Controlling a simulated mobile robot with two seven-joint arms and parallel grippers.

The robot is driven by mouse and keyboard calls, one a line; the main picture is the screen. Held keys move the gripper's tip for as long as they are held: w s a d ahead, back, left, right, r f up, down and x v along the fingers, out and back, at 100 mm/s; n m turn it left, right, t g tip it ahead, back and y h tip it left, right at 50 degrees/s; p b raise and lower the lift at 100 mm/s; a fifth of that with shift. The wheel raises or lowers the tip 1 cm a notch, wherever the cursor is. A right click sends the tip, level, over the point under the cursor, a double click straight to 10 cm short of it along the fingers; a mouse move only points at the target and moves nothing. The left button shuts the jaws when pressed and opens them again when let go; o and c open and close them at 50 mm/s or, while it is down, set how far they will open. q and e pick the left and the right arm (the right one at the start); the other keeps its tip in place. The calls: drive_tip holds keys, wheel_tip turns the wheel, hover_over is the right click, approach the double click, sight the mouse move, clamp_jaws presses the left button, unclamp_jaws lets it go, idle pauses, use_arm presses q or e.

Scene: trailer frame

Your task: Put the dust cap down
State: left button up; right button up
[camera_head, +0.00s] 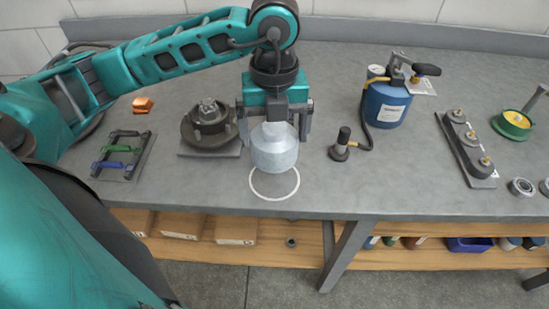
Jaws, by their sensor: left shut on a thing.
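The cap appears just above or at the far part of a white ring marking (296,187) on the grey workbench (210,185). I cannot tell whether it touches the bench. My right gripper is not in view.
A dark hub (207,122) on a plate stands close left of the gripper. Further left is a tray with coloured handles (118,150). A blue tank (387,103) with a hose and a grease fitting (342,150) stands to the right. Bench front right of the ring is clear.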

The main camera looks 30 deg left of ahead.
sight(274, 127)
use_arm(q)
drive_tip(key=shift+f, duration=3.85)
drive_tip(key=shift+f, duration=0.1)
drive_tip(key=o, duration=0.6)
drive_tip(key=shift+f+b, duration=0.1)
drive_tip(key=shift+b, duration=0.3)
drive_tip(key=shift+o, duration=0.3)
wheel_tip(274, 127, up, 12)
drive_tip(key=shift+r+p, duration=0.25)
drive_tip(key=shift+p, duration=0.25)
